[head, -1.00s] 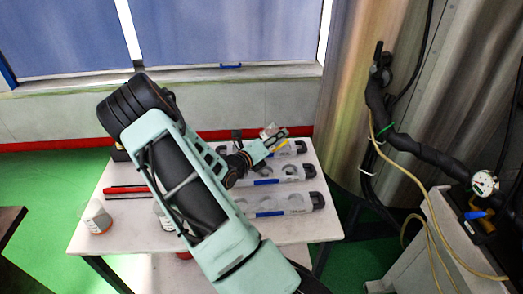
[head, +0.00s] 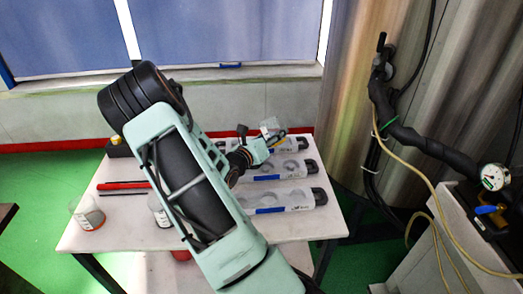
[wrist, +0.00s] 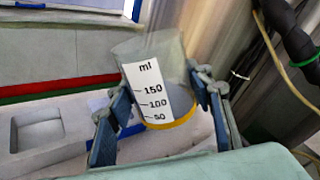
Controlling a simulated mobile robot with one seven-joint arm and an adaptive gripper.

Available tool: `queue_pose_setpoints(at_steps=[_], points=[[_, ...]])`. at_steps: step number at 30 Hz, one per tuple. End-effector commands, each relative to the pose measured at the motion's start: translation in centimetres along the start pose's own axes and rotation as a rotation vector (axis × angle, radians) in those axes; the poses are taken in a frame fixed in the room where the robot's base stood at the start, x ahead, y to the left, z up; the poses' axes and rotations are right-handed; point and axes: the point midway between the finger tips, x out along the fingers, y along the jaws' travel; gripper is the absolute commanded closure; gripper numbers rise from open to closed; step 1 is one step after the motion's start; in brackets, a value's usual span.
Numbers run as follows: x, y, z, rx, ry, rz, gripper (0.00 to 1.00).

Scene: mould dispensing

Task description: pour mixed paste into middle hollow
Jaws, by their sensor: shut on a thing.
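A clear beaker (head: 270,125) with a white ml scale and a yellow band at its base is held above the far part of the table. In the wrist view the beaker (wrist: 155,75) leans slightly, with greyish contents low down. My gripper (head: 262,146) is shut on it, with blue fingers on both sides in the wrist view (wrist: 160,115). White moulds with hollows lie in rows: the near mould (head: 303,196), the middle mould (head: 304,165) and the far mould (head: 298,145). My arm hides their left parts. A square hollow (wrist: 42,137) shows left of the beaker.
A glass jar (head: 88,215) stands at the table's left, and another (head: 159,212) is partly behind my arm. Red and dark rods (head: 122,186) lie nearby. A black box (head: 117,147) is at the back left. Hoses and a gauge (head: 492,177) are off the table to the right.

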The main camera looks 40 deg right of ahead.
Motion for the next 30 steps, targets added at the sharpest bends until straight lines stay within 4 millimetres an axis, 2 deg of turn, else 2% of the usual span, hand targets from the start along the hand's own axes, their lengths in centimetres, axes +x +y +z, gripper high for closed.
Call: queue_pose_setpoints(at_steps=[1, 16, 21, 30], points=[[0.1, 0.5, -0.7, 0.046, -0.009, 0.002, 0.81], [0.4, 1.8, -0.5, 0.455, -0.094, 0.022, 0.81], [0.4, 1.7, -0.1, 0.511, -0.106, 0.026, 0.81], [0.3, 1.6, 0.2, 0.511, -0.106, 0.026, 0.81]])
